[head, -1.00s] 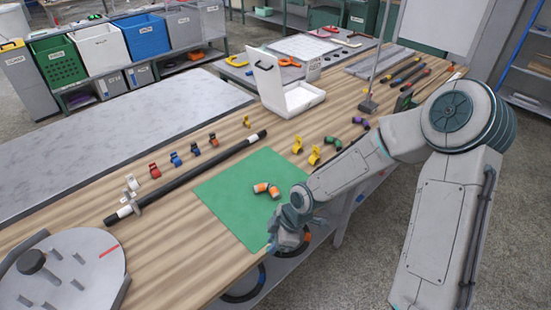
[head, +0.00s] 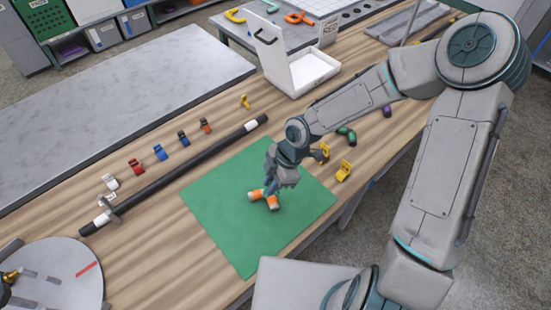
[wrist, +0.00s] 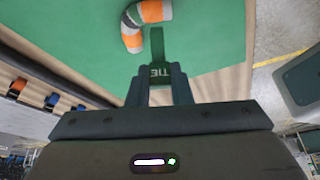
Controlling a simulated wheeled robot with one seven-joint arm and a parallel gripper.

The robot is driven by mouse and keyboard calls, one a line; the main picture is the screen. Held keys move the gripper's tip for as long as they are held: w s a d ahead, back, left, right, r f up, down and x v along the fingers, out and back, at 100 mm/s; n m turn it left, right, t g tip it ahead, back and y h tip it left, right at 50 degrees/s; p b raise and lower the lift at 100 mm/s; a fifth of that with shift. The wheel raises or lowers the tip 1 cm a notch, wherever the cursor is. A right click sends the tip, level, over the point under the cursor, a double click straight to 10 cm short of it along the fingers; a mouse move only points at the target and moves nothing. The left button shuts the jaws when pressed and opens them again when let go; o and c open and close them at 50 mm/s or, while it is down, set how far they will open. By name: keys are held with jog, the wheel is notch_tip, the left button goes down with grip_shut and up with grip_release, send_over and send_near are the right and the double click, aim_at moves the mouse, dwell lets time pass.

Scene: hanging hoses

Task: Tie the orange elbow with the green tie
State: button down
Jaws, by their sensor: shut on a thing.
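The orange elbow (head: 273,203) lies on the green mat (head: 225,225), with orange ends and a pale middle. My gripper (head: 270,187) is just above and behind it in the head view, pointing down and partly covering it. In the wrist view my gripper (wrist: 161,85) is shut on the dark green tie (wrist: 157,45), whose tag reads TIE. The tie's strap sticks out from the fingertips toward the elbow (wrist: 132,30), which shows at the top edge. The tie looks beside the elbow, not around it. The head view hides the tie.
A long black pipe (head: 190,167) lies left of the mat, with coloured clips (head: 160,152) beyond it. Yellow fittings (head: 344,171) and a green one (head: 346,134) stand right of the mat. A white open box (head: 305,72) is behind. A round pegged plate (head: 60,280) is front left.

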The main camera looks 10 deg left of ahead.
jog(key=shift+w, duration=0.45)
jog(key=shift+s, duration=0.1)
jog(key=shift+r+p, duration=0.15)
jog(key=shift+p, duration=0.15)
jog(key=b, duration=0.3)
send_over(273, 199)
jog(key=shift+f, duration=2.05)
jog(key=shift+f, duration=0.2)
jog(key=shift+f+b, duration=0.95)
jog(key=shift+f, duration=0.05)
jog(key=shift+f+b, duration=0.6)
jog(key=shift+f, duration=0.2)
